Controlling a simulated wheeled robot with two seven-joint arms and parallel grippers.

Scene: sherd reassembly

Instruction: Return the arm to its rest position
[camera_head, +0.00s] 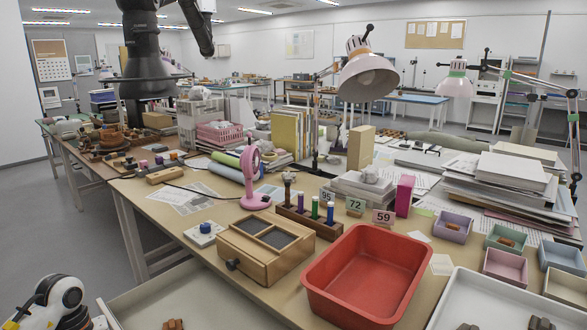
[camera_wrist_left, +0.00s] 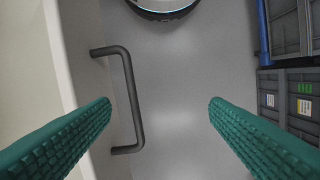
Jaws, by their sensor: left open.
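My left gripper (camera_wrist_left: 159,103) shows in the left wrist view as two green ribbed fingers held wide apart, with nothing between them. It points down past a pale panel with a dark bar handle (camera_wrist_left: 130,100), above grey floor. The handle appears near the left finger; I cannot tell the gap in depth. In the head view, part of my left arm (camera_head: 62,298), white and black, shows at the lower left corner. Its fingers are not visible there. My right gripper is in neither view.
The wrist view shows dark crates (camera_wrist_left: 290,85) at right and a round dark object (camera_wrist_left: 162,12) at top.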

